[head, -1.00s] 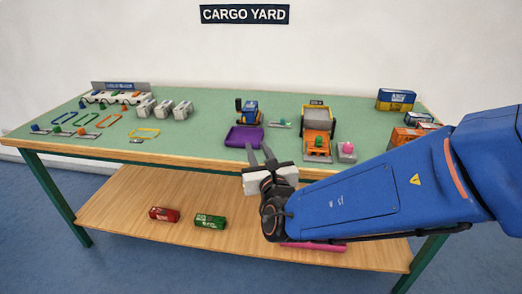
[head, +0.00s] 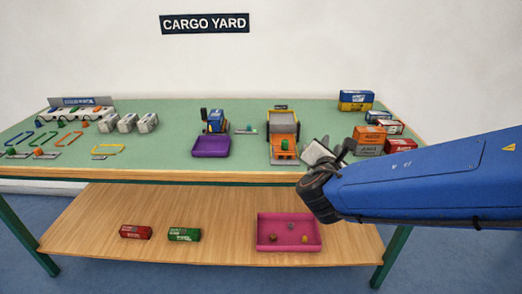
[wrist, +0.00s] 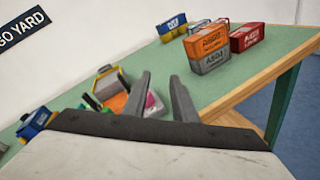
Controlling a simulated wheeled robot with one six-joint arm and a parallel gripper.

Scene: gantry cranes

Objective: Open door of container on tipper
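The tipper (head: 283,150) stands on the right half of the green table, with an orange front part and a green knob. A yellow-edged grey container (head: 283,122) sits on it. It is too small to tell how its door stands. In the wrist view the tipper (wrist: 116,103) is left of my fingers, partly hidden by one. My gripper (head: 337,147) is to the right of the tipper, above the table's front part. In the wrist view my gripper (wrist: 160,85) has its two fingers apart with nothing held between them.
Orange-grey boxes (head: 369,139) and red boxes (head: 400,145) stand right of my gripper. A purple tray (head: 211,146) and a blue vehicle (head: 215,121) are to the left. A pink tray (head: 262,232) is on the lower shelf. Bare table lies behind the tipper.

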